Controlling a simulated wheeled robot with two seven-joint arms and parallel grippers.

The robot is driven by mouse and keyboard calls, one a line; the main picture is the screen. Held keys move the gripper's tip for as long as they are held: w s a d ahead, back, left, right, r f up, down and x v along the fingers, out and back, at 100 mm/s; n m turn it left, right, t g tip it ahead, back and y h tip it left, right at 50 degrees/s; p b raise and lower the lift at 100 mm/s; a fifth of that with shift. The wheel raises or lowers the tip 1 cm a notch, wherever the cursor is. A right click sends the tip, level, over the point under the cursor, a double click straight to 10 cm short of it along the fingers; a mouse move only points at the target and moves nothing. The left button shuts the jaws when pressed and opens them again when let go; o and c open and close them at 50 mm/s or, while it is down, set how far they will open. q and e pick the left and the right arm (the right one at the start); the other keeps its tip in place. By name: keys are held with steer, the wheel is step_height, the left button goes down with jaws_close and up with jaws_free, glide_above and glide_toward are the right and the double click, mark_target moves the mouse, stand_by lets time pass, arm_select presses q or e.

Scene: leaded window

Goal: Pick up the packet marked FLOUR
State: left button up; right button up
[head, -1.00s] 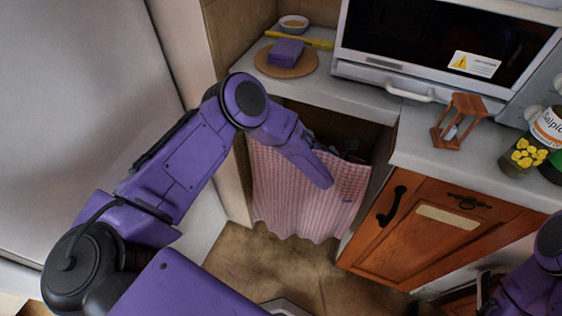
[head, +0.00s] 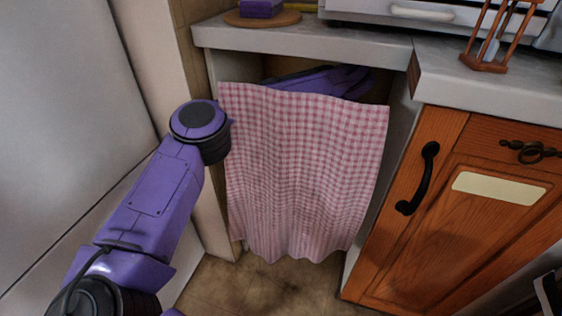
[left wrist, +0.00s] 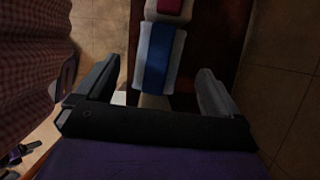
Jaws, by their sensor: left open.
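My left gripper (left wrist: 158,70) is open in the left wrist view, its two dark fingers spread on either side of a pale grey packet with a blue band (left wrist: 158,58). Behind it is another pale item with a red patch (left wrist: 172,7). No lettering is readable on either, so I cannot tell which is marked FLOUR. I cannot tell whether the fingers touch the packet. In the head view my left arm reaches into the compartment behind the pink checked curtain (head: 300,160). The gripper and packets are hidden there. My right gripper is not in view.
The curtain hangs over the compartment, with a gap above it under the grey worktop (head: 300,38). A wooden cupboard door (head: 400,240) stands to the right. In the left wrist view, curtain cloth (left wrist: 30,60) hangs at left and a tiled wall (left wrist: 285,90) is at right.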

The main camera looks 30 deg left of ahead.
mark_target(278, 135)
arm_select(q)
steer(key=a, duration=0.3)
steer(key=s+a, duration=0.1)
steer(key=a, duration=0.2)
steer(key=a+b, duration=0.1)
steer(key=a, duration=0.2)
steer(key=shift+s, duration=0.3)
steer(key=shift+a+f, duration=0.2)
steer(key=shift+a, duration=0.05)
steer(key=b+x, duration=0.1)
steer(key=x, duration=0.3)
steer(key=shift+f+b, duration=0.1)
steer(key=shift+b, duration=0.3)
steer(key=shift+a+f, duration=0.15)
steer(key=shift+f, duration=0.15)
steer(key=shift+r, duration=0.15)
jaws_close()
